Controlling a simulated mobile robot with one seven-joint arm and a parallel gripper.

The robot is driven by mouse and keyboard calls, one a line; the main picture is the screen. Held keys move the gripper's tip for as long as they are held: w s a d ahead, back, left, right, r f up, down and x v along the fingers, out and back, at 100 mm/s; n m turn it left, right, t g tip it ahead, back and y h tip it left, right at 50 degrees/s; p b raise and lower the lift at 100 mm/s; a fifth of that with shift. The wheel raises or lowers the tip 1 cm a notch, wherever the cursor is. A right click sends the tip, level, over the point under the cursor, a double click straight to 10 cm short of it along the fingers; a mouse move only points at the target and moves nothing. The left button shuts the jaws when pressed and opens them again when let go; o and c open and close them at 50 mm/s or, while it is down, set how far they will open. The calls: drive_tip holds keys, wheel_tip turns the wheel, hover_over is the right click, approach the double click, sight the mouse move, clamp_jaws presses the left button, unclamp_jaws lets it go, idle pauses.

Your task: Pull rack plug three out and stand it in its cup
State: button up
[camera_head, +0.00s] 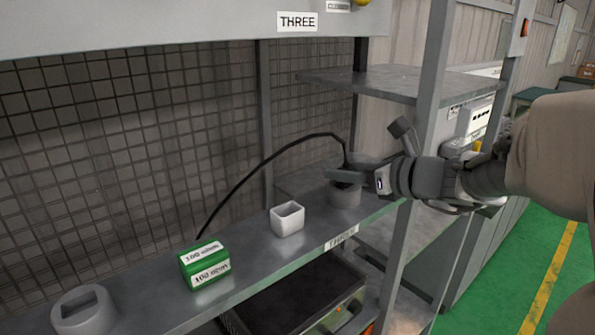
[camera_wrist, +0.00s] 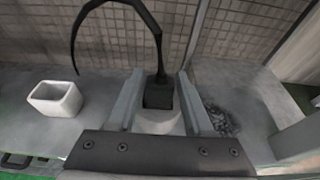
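My gripper (camera_head: 347,175) is low over this cup. In the wrist view the two fingers (camera_wrist: 160,98) stand on either side of the plug, with narrow gaps seeming to show beside it. In the head view the fingers largely hide the plug. The cable arches left and down to the shelf behind a green block.
A white square cup (camera_head: 287,219), the green labelled block (camera_head: 205,265) and a round grey cup with a square hole (camera_head: 84,311) stand along the shelf to the left. A grey post (camera_head: 425,120) and an upper shelf (camera_head: 400,84) are close to my arm. A mesh wall is behind.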

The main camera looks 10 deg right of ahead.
sight(349, 167)
clamp_jaws()
drive_tip(key=shift+r, duration=0.1)
drive_tip(key=shift+r+p, duration=0.9)
drive_tip(key=r+p, duration=0.2)
drive_tip(key=r, duration=0.1)
drive_tip(key=shift+s+d+p, duration=0.15)
drive_tip(key=shift+d+p, duration=0.1)
drive_tip(key=shift+p, duration=0.15)
drive_tip(key=s+d+r+p, duration=0.6)
drive_tip(key=s+d, duration=0.1)
drive_tip(key=shift+s+d, duration=0.4)
drive_tip(key=shift+a, duration=0.1)
